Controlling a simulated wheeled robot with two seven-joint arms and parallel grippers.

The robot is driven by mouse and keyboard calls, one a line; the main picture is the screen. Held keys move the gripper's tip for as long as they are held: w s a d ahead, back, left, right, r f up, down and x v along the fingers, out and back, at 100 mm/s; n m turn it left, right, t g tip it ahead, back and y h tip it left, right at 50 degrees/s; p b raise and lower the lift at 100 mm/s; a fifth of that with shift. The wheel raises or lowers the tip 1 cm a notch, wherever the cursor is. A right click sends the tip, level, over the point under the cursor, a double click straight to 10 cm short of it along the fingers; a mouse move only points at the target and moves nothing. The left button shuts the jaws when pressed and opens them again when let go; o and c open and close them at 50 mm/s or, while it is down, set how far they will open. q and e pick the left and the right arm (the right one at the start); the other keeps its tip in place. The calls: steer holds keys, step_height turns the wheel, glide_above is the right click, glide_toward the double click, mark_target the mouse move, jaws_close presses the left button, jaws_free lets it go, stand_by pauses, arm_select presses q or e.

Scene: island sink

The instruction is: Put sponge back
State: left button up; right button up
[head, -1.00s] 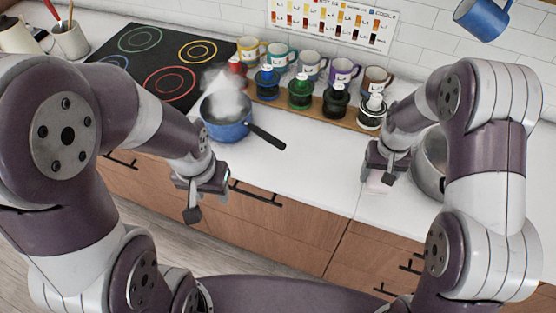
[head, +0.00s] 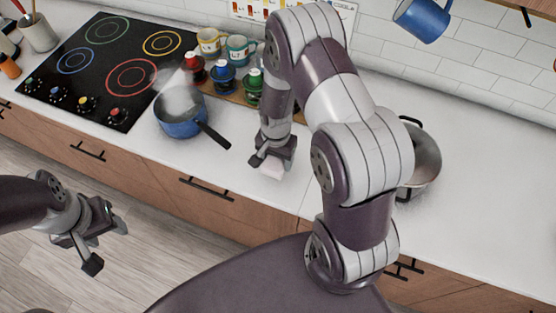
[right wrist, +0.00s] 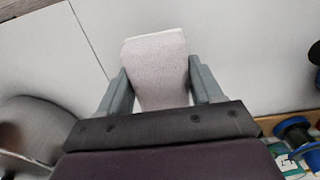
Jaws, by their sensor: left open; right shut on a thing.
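A pale pinkish-white sponge (head: 272,171) is between the fingers of my right gripper (head: 272,163), above or on the white counter; I cannot tell whether it touches the counter. In the right wrist view the sponge (right wrist: 156,75) sits between both fingers, and the gripper (right wrist: 160,85) is shut on it. My left gripper (head: 103,245) is open and empty, low at the left over the floor, in front of the drawers.
A steaming blue saucepan (head: 181,115) stands left of my right gripper. A black cooktop (head: 105,65) lies further left. Mugs and bottles line the back. A metal pot (head: 424,160) stands behind my right arm. The counter at right is clear.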

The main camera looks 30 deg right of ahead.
mark_target(279, 165)
steer(key=shift+w+d+f+p, duration=0.2)
steer(key=shift+d+f+p, duration=0.1)
steer(key=shift+d+f, duration=0.45)
steer(key=f, duration=0.2)
steer(key=shift+a+f+p, duration=0.2)
steer(key=shift+f+p, duration=0.1)
steer(key=shift+p, duration=0.1)
steer(key=shift+w+f, duration=0.15)
steer(key=shift+f, duration=0.3)
steer(key=o, duration=1.1)
